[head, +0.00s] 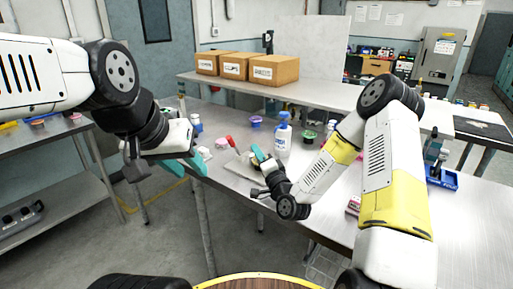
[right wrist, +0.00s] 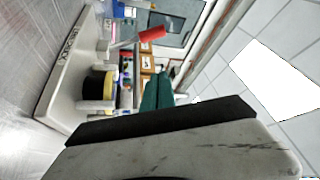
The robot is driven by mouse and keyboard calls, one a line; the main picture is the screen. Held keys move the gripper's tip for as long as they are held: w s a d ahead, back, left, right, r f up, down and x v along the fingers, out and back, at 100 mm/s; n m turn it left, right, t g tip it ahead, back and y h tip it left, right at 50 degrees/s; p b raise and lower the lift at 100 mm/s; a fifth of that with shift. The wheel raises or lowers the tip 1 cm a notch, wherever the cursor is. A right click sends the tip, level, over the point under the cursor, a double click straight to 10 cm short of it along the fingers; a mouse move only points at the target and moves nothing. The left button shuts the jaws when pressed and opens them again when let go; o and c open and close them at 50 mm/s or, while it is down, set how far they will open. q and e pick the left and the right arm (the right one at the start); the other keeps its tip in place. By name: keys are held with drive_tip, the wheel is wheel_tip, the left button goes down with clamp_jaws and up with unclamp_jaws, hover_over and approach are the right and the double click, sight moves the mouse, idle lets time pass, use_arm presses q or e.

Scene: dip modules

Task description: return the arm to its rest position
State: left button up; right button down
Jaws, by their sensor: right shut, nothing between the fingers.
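My right arm reaches over the table (head: 460,215) from the right, bent at the elbow. Its gripper (head: 258,155) is shut and empty, low over a light board (head: 236,168), left of a white bottle with a blue cap (head: 283,137). In the right wrist view its teal fingertips (right wrist: 152,92) show partly above the dark gripper body. My left gripper (head: 190,164) has teal fingers and hangs at the table's left edge; its finger gap is not clear. It holds nothing that I can see.
A red-handled tool (head: 231,142) and small cups, one purple (head: 256,121), stand near the right gripper. Cardboard boxes (head: 274,70) stand on the back bench. The table's front right is mostly clear.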

drive_tip(key=s+d+r+n+g+h, duration=0.6)
drive_tip(key=s+d+r+n+g, duration=0.25)
drive_tip(key=d+r, duration=0.2)
drive_tip(key=s+d+r+g, duration=0.2)
drive_tip(key=s, duration=0.9)
drive_tip(key=s+d+r+g, duration=0.2)
drive_tip(key=s, duration=1)
drive_tip(key=shift+s+d+h, duration=0.15)
drive_tip(key=shift+d+h, duration=0.2)
drive_tip(key=shift+h, duration=0.05)
